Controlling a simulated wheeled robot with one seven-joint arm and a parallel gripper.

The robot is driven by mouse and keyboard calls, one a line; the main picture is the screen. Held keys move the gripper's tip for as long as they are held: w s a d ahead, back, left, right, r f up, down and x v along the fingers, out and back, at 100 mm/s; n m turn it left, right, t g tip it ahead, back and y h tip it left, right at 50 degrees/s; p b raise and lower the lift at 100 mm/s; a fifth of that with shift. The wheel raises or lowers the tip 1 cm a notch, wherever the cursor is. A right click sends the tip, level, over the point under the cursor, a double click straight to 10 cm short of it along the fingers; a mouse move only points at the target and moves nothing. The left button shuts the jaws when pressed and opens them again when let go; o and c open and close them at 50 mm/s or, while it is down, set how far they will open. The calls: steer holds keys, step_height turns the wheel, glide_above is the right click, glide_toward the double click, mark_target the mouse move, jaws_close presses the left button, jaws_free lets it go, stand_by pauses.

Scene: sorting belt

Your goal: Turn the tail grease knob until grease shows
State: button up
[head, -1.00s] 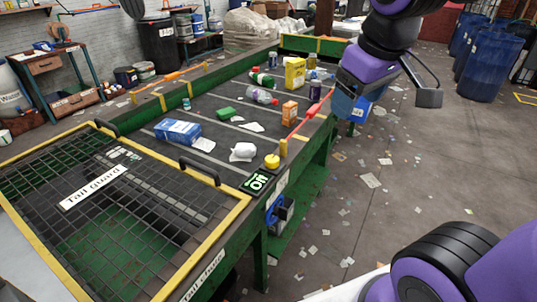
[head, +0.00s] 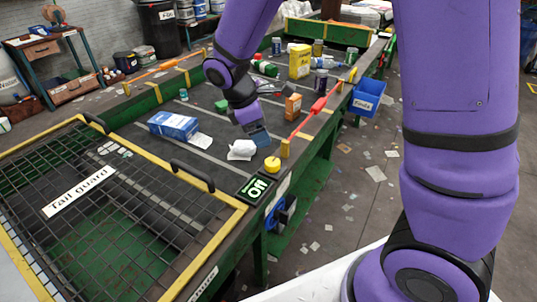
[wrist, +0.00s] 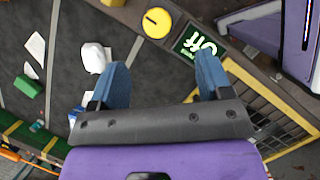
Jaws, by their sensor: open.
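A round yellow knob (head: 272,164) with a slot across its top stands on the belt frame beside a lit green sign (head: 255,187). It also shows in the wrist view (wrist: 156,22), ahead of the fingertips. A blue handwheel (head: 275,214) is on the side of the frame, below the sign. I cannot tell which of the two is the tail grease knob, and I see no grease. My gripper (head: 255,132) is open and empty above the belt, just beyond the yellow knob. Its blue fingers (wrist: 162,62) are apart and touch neither control.
The Tail Guard mesh (head: 100,215), with its yellow rim, covers the near left. A blue-white box (head: 173,125), a white crumpled item (head: 242,148) and an orange box (head: 293,106) lie on the belt. A red-orange lever (head: 312,115) stands along the right edge.

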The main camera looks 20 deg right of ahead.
mark_target(272, 161)
steer(key=shift+n, duration=0.4)
steer(key=x, duration=0.8)
steer(key=w+a+x, duration=0.1)
steer(key=x, duration=0.3)
steer(key=shift+f, duration=0.2)
steer(key=c, duration=0.9)
